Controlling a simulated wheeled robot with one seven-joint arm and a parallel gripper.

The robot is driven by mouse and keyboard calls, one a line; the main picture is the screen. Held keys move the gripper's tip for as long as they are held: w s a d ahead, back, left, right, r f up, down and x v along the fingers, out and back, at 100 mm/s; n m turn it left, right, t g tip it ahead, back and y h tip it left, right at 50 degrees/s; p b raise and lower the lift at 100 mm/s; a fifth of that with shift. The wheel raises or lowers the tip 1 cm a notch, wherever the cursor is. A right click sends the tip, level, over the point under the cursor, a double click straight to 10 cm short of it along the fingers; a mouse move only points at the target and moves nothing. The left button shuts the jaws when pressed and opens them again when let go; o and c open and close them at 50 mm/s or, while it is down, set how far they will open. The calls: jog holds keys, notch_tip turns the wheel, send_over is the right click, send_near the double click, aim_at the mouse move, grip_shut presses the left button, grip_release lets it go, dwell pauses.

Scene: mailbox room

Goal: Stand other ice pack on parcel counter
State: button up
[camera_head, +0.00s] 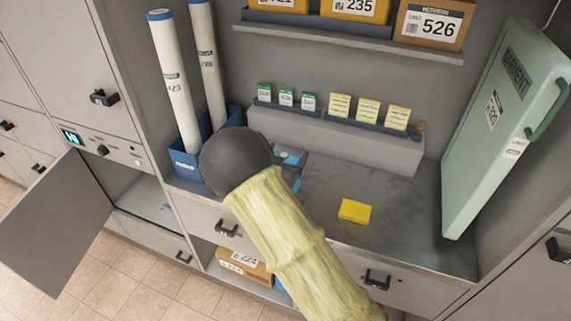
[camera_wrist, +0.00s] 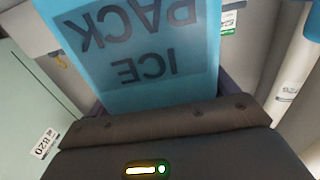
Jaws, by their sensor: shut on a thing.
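My gripper (camera_head: 289,172) is shut on a light blue ice pack (camera_wrist: 140,40). In the wrist view the pack fills the upper middle, and its dark lettering "ICE PACK" reads upside down. In the head view my arm hides most of the pack and gripper; a little blue shows beside the dark round joint. They are over the left part of the grey parcel counter (camera_head: 405,225). I cannot tell whether the pack touches the counter. I do not make out a second ice pack.
A yellow block (camera_head: 355,211) lies on the counter. A blue bin (camera_head: 184,166) with white tubes stands at left; a tall green case (camera_head: 503,130) leans at right. Small green and yellow boxes (camera_head: 340,106) line the back ledge. A cabinet door (camera_head: 55,225) hangs open at lower left.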

jog(key=shift+f, duration=1.75)
jog(key=shift+f, duration=0.2)
jog(key=o, duration=1.4)
jog(key=shift+r, duration=0.1)
jog(key=shift+r, duration=0.15)
jog(key=shift+s+a, duration=0.1)
jog(key=shift+s, duration=0.2)
jog(key=b+v, duration=0.1)
jog(key=v, duration=1)
jog(key=shift+s, duration=0.25)
